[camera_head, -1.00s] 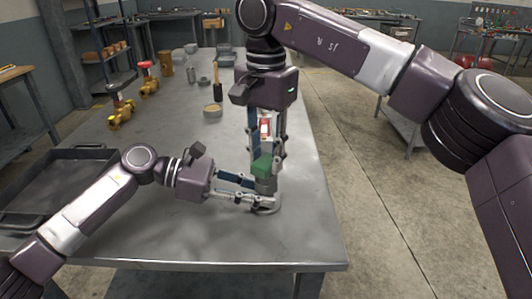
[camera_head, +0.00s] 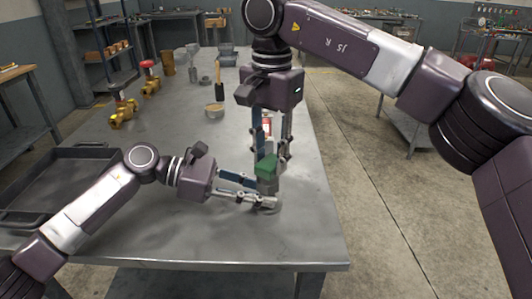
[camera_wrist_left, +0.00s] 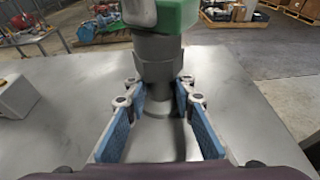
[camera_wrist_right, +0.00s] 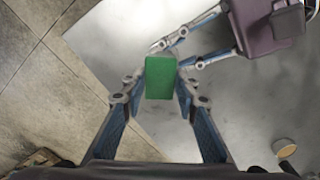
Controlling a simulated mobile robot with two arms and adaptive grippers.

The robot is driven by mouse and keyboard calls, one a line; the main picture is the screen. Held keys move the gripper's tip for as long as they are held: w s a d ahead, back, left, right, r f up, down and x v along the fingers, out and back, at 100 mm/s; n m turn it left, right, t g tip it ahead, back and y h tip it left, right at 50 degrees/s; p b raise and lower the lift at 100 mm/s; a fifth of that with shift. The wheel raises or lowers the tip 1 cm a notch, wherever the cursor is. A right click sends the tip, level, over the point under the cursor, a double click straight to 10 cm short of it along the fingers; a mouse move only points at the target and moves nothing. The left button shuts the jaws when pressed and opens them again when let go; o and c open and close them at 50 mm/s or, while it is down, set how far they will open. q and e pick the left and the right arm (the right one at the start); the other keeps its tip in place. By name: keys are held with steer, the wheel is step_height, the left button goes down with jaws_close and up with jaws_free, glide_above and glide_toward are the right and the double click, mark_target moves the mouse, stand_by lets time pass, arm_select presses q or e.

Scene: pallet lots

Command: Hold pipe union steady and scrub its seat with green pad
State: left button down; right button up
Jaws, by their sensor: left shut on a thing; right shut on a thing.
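The grey metal pipe union (camera_head: 266,186) stands upright near the table's right front edge. My left gripper (camera_head: 268,196) is shut on it from the left; the left wrist view shows the union's hexagonal body (camera_wrist_left: 157,62) between the fingers. The green pad (camera_head: 266,167) is held by my right gripper (camera_head: 270,158), which points down over the union. In the left wrist view the pad (camera_wrist_left: 178,14) is at the union's top. In the right wrist view the pad (camera_wrist_right: 160,78) lies between the fingertips and hides the union's seat.
The steel table (camera_head: 190,240) is clear in front. A dark tray (camera_head: 62,185) lies at left. Brass valves (camera_head: 122,116) stand at back left. A partly hidden red-and-white object (camera_head: 267,123) shows between my right gripper's fingers.

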steer(key=shift+s+d+f, duration=0.1)
steer(key=shift+d+f, duration=0.1)
steer(key=shift+w+a, duration=0.5)
steer(key=shift+a, duration=0.3)
steer(key=shift+s+d+r, duration=0.15)
steer(key=shift+s+d, duration=0.3)
steer(key=shift+d, duration=0.25)
steer(key=shift+w+a, duration=0.1)
